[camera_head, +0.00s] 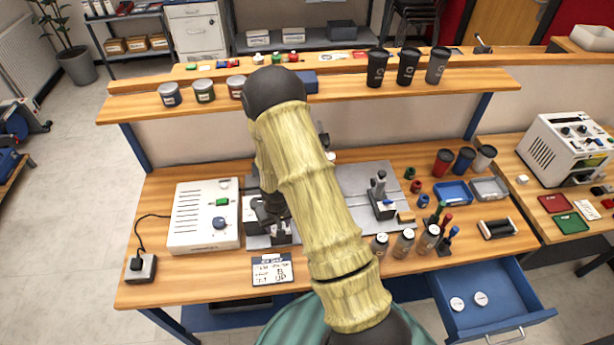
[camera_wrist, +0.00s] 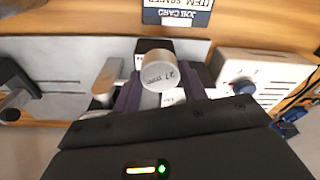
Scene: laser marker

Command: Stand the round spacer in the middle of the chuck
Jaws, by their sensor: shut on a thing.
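The round spacer (camera_wrist: 158,72) is a short silver-grey cylinder with "27" printed on its face. In the wrist view it sits between the two dark purple fingers of my gripper (camera_wrist: 160,88), which is shut on it. In the head view my arm covers much of the fixture area; my dark gripper (camera_head: 268,205) shows partly beside the forearm, above the grey plate, and the spacer cannot be made out there. A dark block (camera_wrist: 154,45) lies behind the spacer in the wrist view. I cannot tell whether it belongs to the chuck, which I cannot clearly identify.
The white control box (camera_head: 204,215) stands left of the grey plate (camera_head: 355,182). A grey upright device (camera_head: 380,195) stands on the plate's right part. A card (camera_head: 272,268) lies at the bench front. Bottles (camera_head: 404,243) and trays (camera_head: 453,193) stand right. An open blue drawer (camera_head: 490,305) juts out.

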